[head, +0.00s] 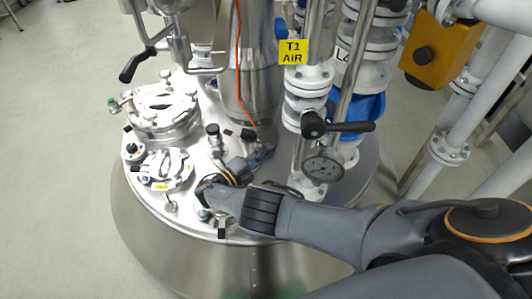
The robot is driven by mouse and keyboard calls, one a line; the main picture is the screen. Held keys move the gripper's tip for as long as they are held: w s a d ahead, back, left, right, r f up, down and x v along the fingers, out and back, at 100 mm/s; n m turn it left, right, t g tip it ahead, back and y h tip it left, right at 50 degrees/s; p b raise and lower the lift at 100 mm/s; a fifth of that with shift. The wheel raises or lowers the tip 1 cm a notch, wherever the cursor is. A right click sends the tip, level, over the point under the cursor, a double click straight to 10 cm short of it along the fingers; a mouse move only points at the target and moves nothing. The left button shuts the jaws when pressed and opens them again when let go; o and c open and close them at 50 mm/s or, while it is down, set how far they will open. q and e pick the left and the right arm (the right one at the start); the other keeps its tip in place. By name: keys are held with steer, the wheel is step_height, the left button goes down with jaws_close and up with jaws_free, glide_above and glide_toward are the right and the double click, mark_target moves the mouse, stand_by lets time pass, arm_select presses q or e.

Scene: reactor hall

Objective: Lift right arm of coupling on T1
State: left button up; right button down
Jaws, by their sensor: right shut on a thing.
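The T1 vessel (290,225) is a round steel tank with a shiny domed lid, below a yellow "T1 AIR" tag (293,52). My right gripper (228,174) reaches in from the right, low over the middle of the lid. It is shut on a small part among the lid fittings, which I take to be the right arm of the coupling. The fingers and wrist hide most of that part, so I cannot tell its angle or whether it is raised. My left gripper is not in view.
Two round clamped ports, a larger one (163,112) and a smaller one (165,170), stand left of my gripper. White pipes (465,115) rise at right.

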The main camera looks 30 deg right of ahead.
stand_by(0.6)
steer(key=c, duration=1.5)
jaws_free()
steer(key=shift+w, duration=0.1)
steer(key=shift+o, duration=0.2)
